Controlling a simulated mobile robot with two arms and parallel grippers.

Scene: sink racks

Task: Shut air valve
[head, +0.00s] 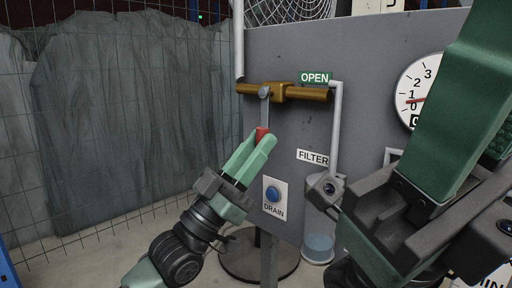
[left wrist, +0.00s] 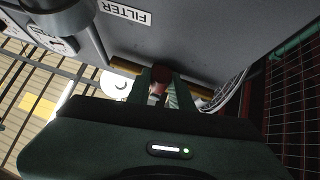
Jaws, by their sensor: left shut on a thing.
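The air valve (head: 281,92) is a brass fitting on a horizontal brass pipe across the grey panel. Its grey lever (head: 264,111) hangs straight down from the left part of the fitting, at right angles to the pipe. The lever ends in a red grip (head: 262,134). My left gripper (head: 255,142) is shut on the red grip, coming from below; its green fingers hide the lower part of the grip. In the left wrist view the dark red grip (left wrist: 161,72) sits between the fingertips. My right arm fills the right side of the head view; its jaws cannot be made out.
A green OPEN sign (head: 314,77) sits above the pipe's right end. A FILTER label (head: 312,157), a blue DRAIN button (head: 273,194) and a round gauge (head: 419,91) are on the panel. A wire mesh fence (head: 20,150) stands at the left.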

